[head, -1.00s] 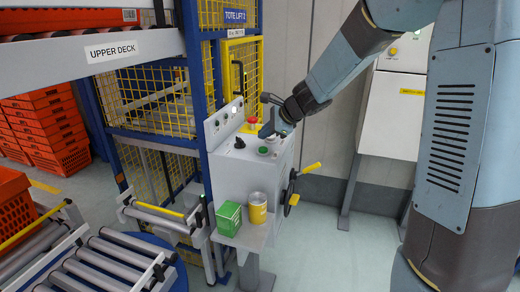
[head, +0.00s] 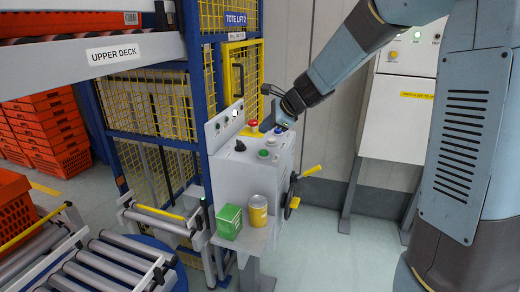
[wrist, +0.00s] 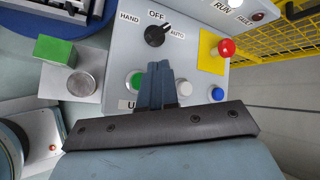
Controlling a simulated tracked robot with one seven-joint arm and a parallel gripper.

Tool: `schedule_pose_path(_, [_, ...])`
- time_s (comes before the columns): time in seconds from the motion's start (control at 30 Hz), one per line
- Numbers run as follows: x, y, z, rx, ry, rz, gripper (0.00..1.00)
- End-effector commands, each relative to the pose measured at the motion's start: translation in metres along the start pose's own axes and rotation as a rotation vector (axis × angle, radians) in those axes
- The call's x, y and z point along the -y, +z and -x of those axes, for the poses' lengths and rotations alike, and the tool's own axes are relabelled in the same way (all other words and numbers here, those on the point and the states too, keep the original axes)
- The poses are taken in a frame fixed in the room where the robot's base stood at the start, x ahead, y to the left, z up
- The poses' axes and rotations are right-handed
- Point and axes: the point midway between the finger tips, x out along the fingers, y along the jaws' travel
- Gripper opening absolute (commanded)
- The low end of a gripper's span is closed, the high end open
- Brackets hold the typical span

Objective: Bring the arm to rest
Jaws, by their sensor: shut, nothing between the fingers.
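My gripper (head: 266,124) is above the sloped top of the grey control console (head: 228,178) in the head view. In the wrist view its fingers (wrist: 162,68) are together and empty, pointing toward the rotary switch (wrist: 157,35) marked HAND, OFF and AUTO. A green button (wrist: 133,80) shows left of the fingers, and a white button (wrist: 184,88) and a blue button (wrist: 217,93) to their right. A red mushroom button (wrist: 226,47) on a yellow plate is farther right. My forearm reaches in from the upper right of the head view.
A green box (head: 229,221) and a yellow can (head: 258,211) stand on the console's shelf. A yellow-handled crank (head: 310,170) projects at its right. The caged tote lift (head: 170,100) and roller conveyor (head: 110,255) lie left. A white cabinet (head: 396,115) stands behind my arm.

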Motion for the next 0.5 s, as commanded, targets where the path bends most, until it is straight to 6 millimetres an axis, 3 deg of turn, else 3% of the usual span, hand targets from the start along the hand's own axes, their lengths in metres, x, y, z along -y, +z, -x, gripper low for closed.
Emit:
schedule_pose_path(0.17, [-0.010,0.005,0.021,-0.019,0.009,0.105,0.00])
schedule_pose_path(0.5, [-0.066,0.011,0.111,-0.120,0.089,0.582,0.00])
